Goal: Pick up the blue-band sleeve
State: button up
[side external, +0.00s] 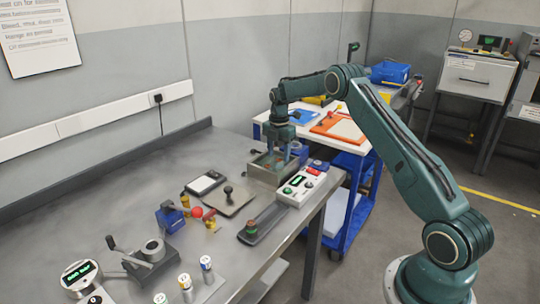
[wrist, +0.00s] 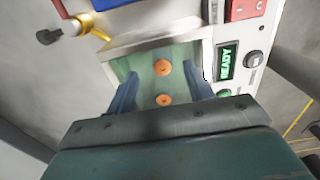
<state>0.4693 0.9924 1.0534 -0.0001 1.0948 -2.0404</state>
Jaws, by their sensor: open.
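Several small pale upright cylinders stand at the front edge of the bench in the side view. The one at the right of the group has a dark blue band and looks like the blue-band sleeve (side external: 206,270). Beside it is a sleeve with a yellowish band (side external: 186,288), and another sleeve (side external: 160,299) is partly cut off. My gripper (side external: 288,153) is far from them, at the bench's far end, over an open metal box (side external: 262,174). In the wrist view my gripper (wrist: 166,80) is open, its blue fingers apart above the box's green interior (wrist: 150,70), with two orange round parts between them.
A control unit (side external: 302,187) with a green READY display stands right beside the box. A clamp (side external: 150,250), a round gauge (side external: 80,275), a blue block (side external: 170,218) and a black-knobbed plate (side external: 225,200) are on the bench. A white-topped cart (side external: 350,150) stands behind.

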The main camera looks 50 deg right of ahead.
aim_at(279, 159)
jog(key=shift+s+f, duration=0.2)
jog(key=shift+f, duration=2.1)
jog(key=c, duration=1.1)
